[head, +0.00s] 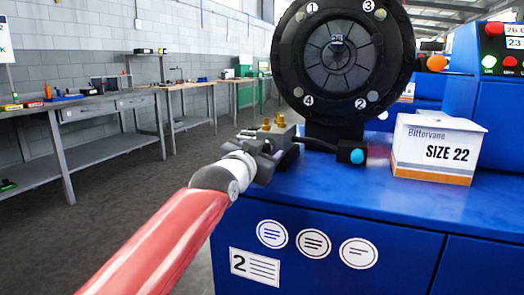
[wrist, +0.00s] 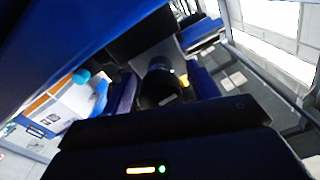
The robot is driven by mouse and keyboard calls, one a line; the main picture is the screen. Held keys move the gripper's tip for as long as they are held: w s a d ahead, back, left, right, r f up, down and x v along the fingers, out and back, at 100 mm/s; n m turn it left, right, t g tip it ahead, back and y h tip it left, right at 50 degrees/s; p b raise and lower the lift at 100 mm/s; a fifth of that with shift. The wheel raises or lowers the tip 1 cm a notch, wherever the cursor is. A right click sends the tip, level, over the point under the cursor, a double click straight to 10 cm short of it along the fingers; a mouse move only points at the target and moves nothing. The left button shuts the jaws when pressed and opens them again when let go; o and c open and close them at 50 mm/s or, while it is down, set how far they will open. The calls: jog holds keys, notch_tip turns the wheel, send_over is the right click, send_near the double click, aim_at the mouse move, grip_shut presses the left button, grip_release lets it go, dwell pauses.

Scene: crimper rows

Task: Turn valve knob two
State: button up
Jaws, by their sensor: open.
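A small grey valve block with brass fittings (head: 274,128) sits on the left end of the blue machine's top. My gripper (head: 264,150) is right at its front side and hides part of it. In the wrist view a dark round knob (wrist: 160,84) lies between my two open fingers (wrist: 162,90), with a bit of brass beside it. I cannot tell whether the fingers touch the knob. No number shows on the knob. A label with a 2 (head: 254,266) is on the blue cabinet front below.
A large black round crimper head (head: 342,58) with numbered marks stands just behind. Grey workbenches (head: 100,103) line the left wall, with open floor between.

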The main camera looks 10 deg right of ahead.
jog(key=c, duration=1)
jog(key=shift+f+n+b, duration=0.3)
jog(key=shift+n+b, duration=0.4)
jog(key=shift+b, duration=0.4)
jog(key=shift+n+b, duration=0.5)
jog(key=shift+b, duration=0.05)
jog(key=shift+r+n+b, duration=0.3)
jog(key=shift+n+b, duration=0.3)
jog(key=shift+n, duration=0.6)
jog(key=o, duration=1)
jog(key=v, duration=0.7)
jog(key=shift+s+a+b, duration=0.2)
jog(key=shift+s+b, duration=0.15)
jog(key=shift+b, duration=0.05)
